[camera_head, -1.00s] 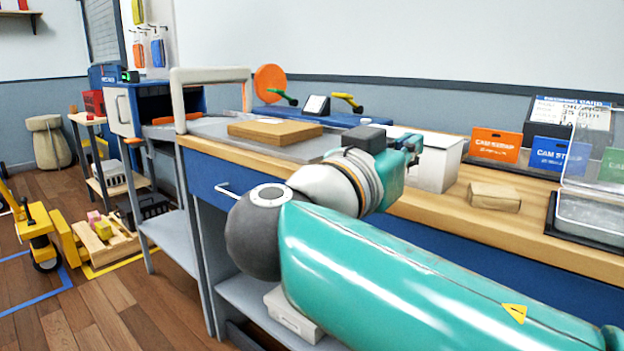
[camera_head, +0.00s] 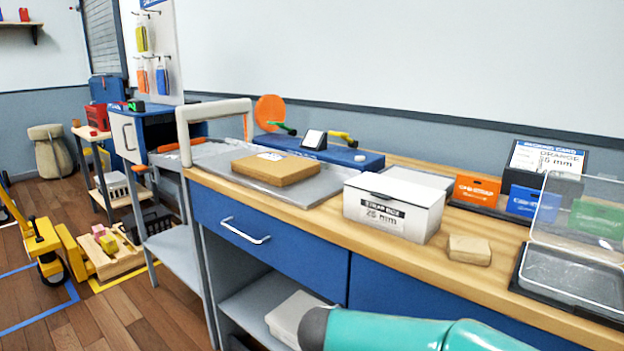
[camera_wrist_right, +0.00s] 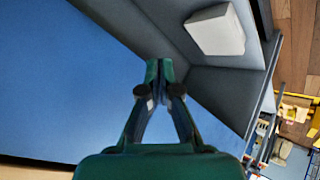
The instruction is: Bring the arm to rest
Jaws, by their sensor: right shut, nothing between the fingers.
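My right arm (camera_head: 415,333) shows as a teal link with a dark grey joint at the bottom of the head view, low in front of the bench. Its gripper is below the picture there. In the right wrist view my right gripper (camera_wrist_right: 160,72) is shut and empty, with its fingertips together. It is in front of the blue bench front (camera_wrist_right: 60,85) and beside the grey open shelf space. A white box (camera_wrist_right: 216,30) lies on that shelf, apart from the fingers. My left gripper is not in view.
The wooden bench top (camera_head: 330,215) holds a brown parcel (camera_head: 275,168), a white strap box (camera_head: 393,207), a small tan block (camera_head: 469,250) and a clear-lidded tray (camera_head: 570,275). A drawer handle (camera_head: 245,231) sticks out from the bench front. Floor at left is partly free.

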